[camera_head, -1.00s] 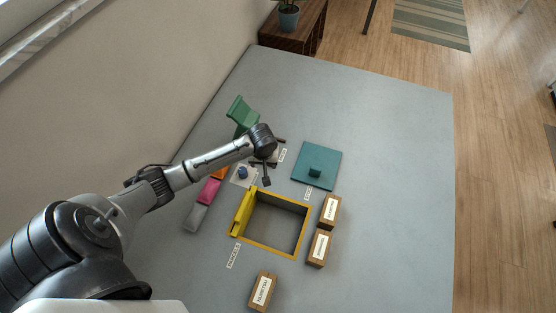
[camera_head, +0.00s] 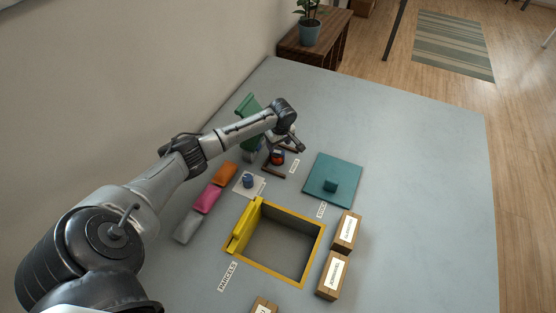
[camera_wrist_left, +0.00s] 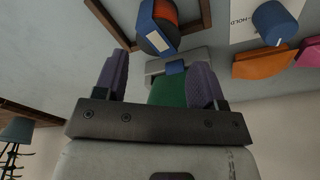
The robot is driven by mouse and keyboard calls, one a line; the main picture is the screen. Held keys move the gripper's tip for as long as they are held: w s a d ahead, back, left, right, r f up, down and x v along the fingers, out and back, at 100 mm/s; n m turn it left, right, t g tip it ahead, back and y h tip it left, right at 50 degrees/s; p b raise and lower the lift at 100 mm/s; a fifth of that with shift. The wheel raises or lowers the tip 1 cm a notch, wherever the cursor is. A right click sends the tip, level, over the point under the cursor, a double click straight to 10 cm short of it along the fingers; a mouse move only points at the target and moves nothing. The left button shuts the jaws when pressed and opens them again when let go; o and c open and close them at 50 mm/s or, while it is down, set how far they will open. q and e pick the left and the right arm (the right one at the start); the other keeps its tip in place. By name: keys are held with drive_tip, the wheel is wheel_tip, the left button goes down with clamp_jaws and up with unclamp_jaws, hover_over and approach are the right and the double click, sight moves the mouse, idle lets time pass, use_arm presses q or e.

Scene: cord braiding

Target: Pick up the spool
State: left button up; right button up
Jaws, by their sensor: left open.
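A round red-and-dark spool (camera_head: 277,157) with a blue band sits in a dark wooden frame on the grey table. It also shows in the left wrist view (camera_wrist_left: 164,14), at the top and beyond the fingertips, with its upper part cut off. My left gripper (camera_head: 298,143) is above the table near the frame, up and right of the spool in the head view. In the left wrist view its two purple fingers (camera_wrist_left: 160,72) stand apart. Nothing is held between them; the green stand shows behind the gap. My right gripper is in neither view.
A green stand (camera_head: 247,106) is by the wall. A blue cylinder (camera_head: 249,181) sits on a white card. Orange (camera_head: 225,173), pink and grey pieces lie left of the yellow-rimmed bin (camera_head: 313,257). A teal board (camera_head: 343,170) and labelled boxes (camera_head: 346,232) are right. The far table is clear.

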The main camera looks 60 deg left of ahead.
sight(277, 152)
use_arm(q)
drive_tip(key=shift+a+f+b, duration=0.2)
drive_tip(key=shift+f+b, duration=0.35)
drive_tip(key=shift+f, duration=1.25)
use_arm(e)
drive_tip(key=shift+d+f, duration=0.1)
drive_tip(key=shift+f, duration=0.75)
use_arm(q)
drive_tip(key=f+b, duration=0.1)
drive_tip(key=f, duration=0.1)
drive_tip(key=a+f+b, duration=0.1)
drive_tip(key=f+b, duration=0.1)
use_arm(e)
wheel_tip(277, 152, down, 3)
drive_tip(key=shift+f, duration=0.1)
use_arm(q)
drive_tip(key=shift+f+b, duration=0.3)
drive_tip(key=shift+f, duration=0.25)
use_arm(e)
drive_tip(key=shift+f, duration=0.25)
use_arm(q)
drive_tip(key=c, duration=0.6)
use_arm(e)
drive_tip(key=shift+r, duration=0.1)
use_arm(q)
drive_tip(key=shift+c, duration=0.2)
drive_tip(key=shift+r, duration=0.15)
